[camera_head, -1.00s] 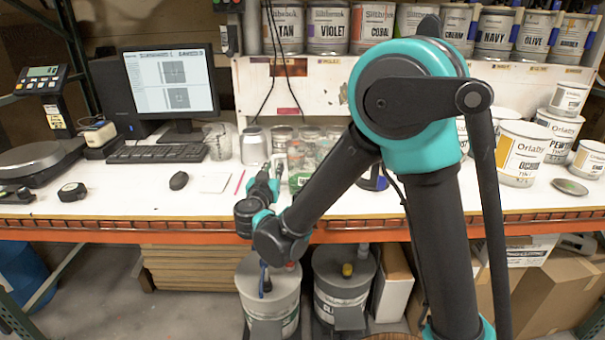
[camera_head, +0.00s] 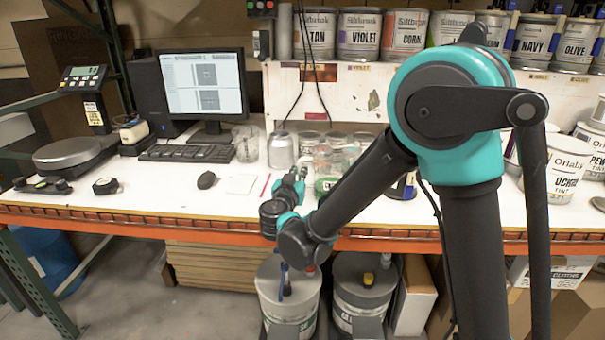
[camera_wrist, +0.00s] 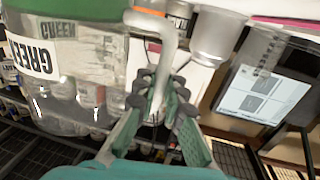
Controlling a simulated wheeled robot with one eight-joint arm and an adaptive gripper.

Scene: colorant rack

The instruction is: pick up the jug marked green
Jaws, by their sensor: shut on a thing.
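The jug marked GREEN (camera_wrist: 82,65) fills the left of the wrist view. It is clear, with green at the top of the picture, a white label reading GREEN and a pale handle. My gripper (camera_wrist: 160,102) is shut on that handle, with a finger on each side. In the head view, the jug's green part (camera_head: 326,187) shows just right of my gripper (camera_head: 298,176), among other clear jugs. My arm hides part of it. I cannot tell whether its base touches the table.
The white bench (camera_head: 140,200) has an orange front edge. Several clear jugs (camera_head: 350,142) stand behind my gripper. A keyboard (camera_head: 187,153), mouse (camera_head: 207,180) and monitor (camera_head: 205,85) are to the left. Labelled cans (camera_head: 565,165) stand at right. Two lidded buckets (camera_head: 365,285) stand below the edge.

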